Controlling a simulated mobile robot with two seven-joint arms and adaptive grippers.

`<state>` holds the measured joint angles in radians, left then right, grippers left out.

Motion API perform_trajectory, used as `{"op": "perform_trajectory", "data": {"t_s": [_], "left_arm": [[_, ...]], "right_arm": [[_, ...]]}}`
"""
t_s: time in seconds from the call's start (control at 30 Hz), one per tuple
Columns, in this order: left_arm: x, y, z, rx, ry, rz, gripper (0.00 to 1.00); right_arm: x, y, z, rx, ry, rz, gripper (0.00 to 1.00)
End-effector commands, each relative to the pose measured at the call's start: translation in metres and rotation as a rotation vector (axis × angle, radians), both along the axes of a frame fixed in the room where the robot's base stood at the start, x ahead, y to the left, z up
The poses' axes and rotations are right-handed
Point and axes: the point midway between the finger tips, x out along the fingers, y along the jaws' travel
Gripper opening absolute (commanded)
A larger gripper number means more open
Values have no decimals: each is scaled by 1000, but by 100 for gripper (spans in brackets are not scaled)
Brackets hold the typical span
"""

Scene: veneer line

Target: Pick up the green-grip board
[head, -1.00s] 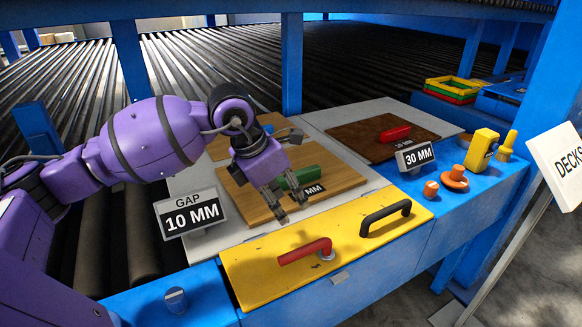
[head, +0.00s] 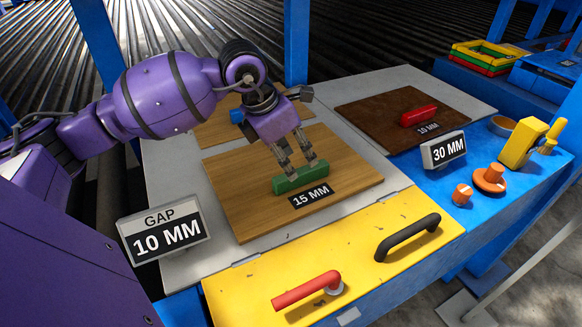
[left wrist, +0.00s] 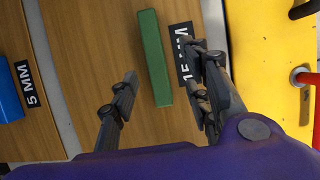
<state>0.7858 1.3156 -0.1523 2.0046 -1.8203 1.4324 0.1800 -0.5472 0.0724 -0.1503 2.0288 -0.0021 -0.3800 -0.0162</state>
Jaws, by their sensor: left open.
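The green-grip board (head: 240,210) is a light wooden board with a green bar grip (head: 300,177) and a "15 MM" label on top. It lies flat on the grey plate. My left gripper (head: 297,168) is open just above and behind the green grip in the head view. In the left wrist view the green grip (left wrist: 154,57) runs lengthwise between the lines of the two open fingers (left wrist: 162,80), and a gap to each finger shows. Contact cannot be told. My right gripper is not in view.
A dark board with a red grip (head: 418,115) lies to the right. A board with a blue grip (left wrist: 8,92) lies beside the green one. A "GAP 10 MM" sign (head: 163,235), a "30 MM" sign (head: 444,150) and a yellow panel with red (head: 305,292) and black (head: 408,238) handles stand near.

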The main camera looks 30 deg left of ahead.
Motion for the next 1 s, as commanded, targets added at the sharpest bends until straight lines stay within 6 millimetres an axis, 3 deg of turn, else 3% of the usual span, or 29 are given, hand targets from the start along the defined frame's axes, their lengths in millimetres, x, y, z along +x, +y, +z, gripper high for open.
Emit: {"op": "perform_trajectory", "data": {"t_s": [0.4,0.7,1.0], "left_arm": [[22,-6,-49,0,-1,0,44],[23,-6,-53,0,-1,-1,42],[23,-6,-53,0,-1,0,3]], "right_arm": [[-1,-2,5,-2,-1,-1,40],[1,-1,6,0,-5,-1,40],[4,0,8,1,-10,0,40]]}}
